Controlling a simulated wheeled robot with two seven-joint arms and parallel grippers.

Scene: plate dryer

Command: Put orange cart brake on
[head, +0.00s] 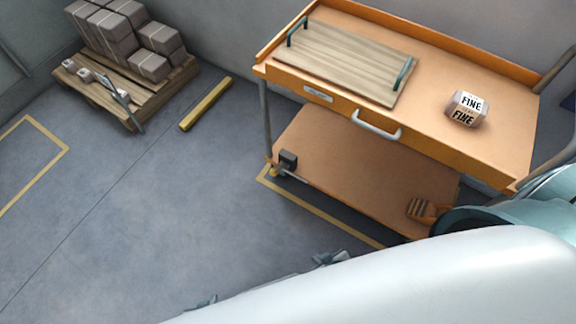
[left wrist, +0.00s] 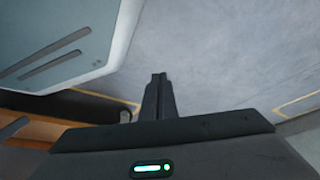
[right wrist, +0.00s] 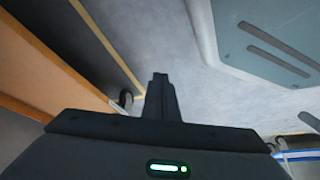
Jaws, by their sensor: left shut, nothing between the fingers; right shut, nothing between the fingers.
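The orange cart (head: 365,165) stands at the right in the head view, with a top deck and a lower shelf. An orange-brown ribbed pedal (head: 421,209) sits at the front right of the lower shelf; I cannot tell if it is up or pressed. A small dark block (head: 288,160) is at the shelf's left corner. My left gripper (left wrist: 158,77) is shut and empty over the floor, with an orange edge at lower left. My right gripper (right wrist: 160,77) is shut and empty, apart from the cart's orange side (right wrist: 50,65) and a dark caster (right wrist: 126,98).
A pallet (head: 150,98) with grey blocks and a yellow bar (head: 206,104) lie at upper left. My white body fills the bottom right.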

